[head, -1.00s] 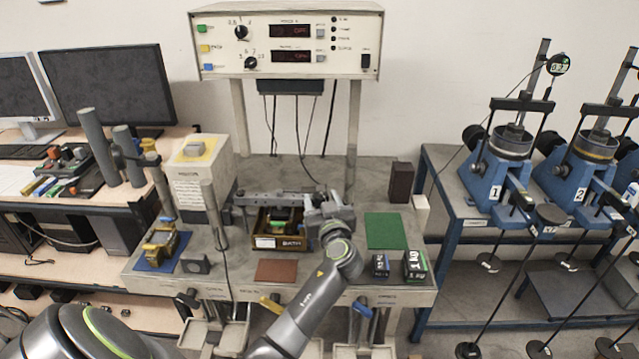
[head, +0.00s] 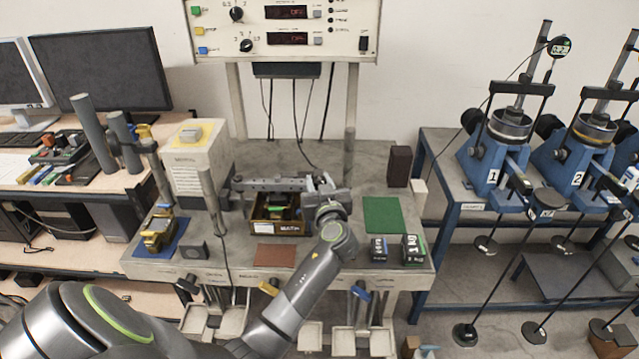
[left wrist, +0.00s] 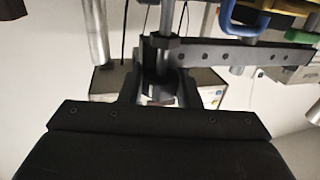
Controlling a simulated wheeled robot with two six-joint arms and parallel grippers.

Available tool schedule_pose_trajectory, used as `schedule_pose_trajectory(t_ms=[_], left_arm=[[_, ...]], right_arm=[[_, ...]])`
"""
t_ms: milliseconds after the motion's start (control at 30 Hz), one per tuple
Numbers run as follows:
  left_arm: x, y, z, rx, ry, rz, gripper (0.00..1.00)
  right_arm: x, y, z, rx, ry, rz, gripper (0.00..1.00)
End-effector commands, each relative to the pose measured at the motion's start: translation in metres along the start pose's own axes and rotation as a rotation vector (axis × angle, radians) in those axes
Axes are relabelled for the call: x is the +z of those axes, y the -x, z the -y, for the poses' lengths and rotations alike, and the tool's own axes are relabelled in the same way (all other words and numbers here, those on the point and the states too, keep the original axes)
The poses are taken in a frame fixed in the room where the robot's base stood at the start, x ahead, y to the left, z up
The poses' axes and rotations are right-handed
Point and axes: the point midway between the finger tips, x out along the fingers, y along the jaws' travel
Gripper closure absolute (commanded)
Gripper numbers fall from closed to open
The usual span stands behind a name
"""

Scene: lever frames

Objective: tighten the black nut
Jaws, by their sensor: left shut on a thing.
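My left gripper (head: 325,197) reaches over the bench to the right end of a grey lever bar with holes (head: 270,184). In the left wrist view, its two dark fingers (left wrist: 160,82) stand on either side of a dark piece, which looks like the black nut (left wrist: 158,88). The gripper is shut on it. The nut sits by an upright grey rod (left wrist: 165,18), close to the end of the bar (left wrist: 225,54). In the head view my gripper hides the nut. My right gripper is not in view.
An open box (head: 278,228) stands left of the gripper. A green mat (head: 382,217) and two small dark blocks lie to its right. A brown mat (head: 275,254) lies in front. A blue handle (left wrist: 240,22) is close by in the wrist view. Blue lever frames stand right.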

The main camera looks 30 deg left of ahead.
Motion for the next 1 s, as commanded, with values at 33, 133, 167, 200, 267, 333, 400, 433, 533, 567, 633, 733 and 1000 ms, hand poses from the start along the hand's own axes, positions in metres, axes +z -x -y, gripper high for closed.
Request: schedule_pose_trajectory(t_ms=[33, 133, 167, 200, 267, 333, 400, 433, 533, 567, 633, 733, 1000], left_arm=[[0.001, -0.0004, 0.0015, 0.026, -0.002, -0.001, 0.93], [0.0009, -0.0005, 0.0021, 0.101, -0.002, -0.002, 0.93], [0.0008, -0.0004, 0.002, 0.126, -0.003, -0.002, 0.93], [-0.0001, -0.0006, 0.0019, 0.158, -0.003, -0.002, 0.93], [0.0, -0.0005, 0.002, 0.204, -0.004, -0.002, 0.93], [-0.001, -0.0006, 0.0017, 0.256, -0.005, -0.003, 0.93], [-0.001, -0.0005, 0.0016, 0.299, -0.005, -0.002, 0.93], [-0.0008, -0.0005, 0.0016, 0.314, -0.005, -0.001, 0.93], [-0.001, -0.0002, 0.001, 0.351, -0.003, -0.002, 0.93], [-0.001, -0.0001, 0.0008, 0.359, -0.003, -0.003, 0.93], [-0.001, 0.0001, 0.0007, 0.368, -0.003, -0.003, 0.93], [-0.0009, 0.0002, 0.0005, 0.37, -0.002, -0.003, 0.93], [-0.0009, 0.0002, 0.0003, 0.369, -0.002, -0.003, 0.6]], right_arm=[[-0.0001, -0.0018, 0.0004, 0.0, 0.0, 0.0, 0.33], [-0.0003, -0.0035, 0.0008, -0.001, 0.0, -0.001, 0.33], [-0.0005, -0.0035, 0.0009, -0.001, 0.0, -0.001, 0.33], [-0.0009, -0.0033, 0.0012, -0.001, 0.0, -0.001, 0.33], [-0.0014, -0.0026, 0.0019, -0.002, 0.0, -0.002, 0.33], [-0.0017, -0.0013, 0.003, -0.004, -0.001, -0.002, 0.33], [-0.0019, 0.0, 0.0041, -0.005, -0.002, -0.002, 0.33], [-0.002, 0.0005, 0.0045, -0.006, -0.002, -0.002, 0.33], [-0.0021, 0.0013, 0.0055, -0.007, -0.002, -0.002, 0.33], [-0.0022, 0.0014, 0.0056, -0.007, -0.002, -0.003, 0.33], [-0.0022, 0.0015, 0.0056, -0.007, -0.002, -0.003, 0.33], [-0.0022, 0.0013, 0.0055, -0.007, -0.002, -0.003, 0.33], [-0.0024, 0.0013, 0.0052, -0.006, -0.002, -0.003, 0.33]])
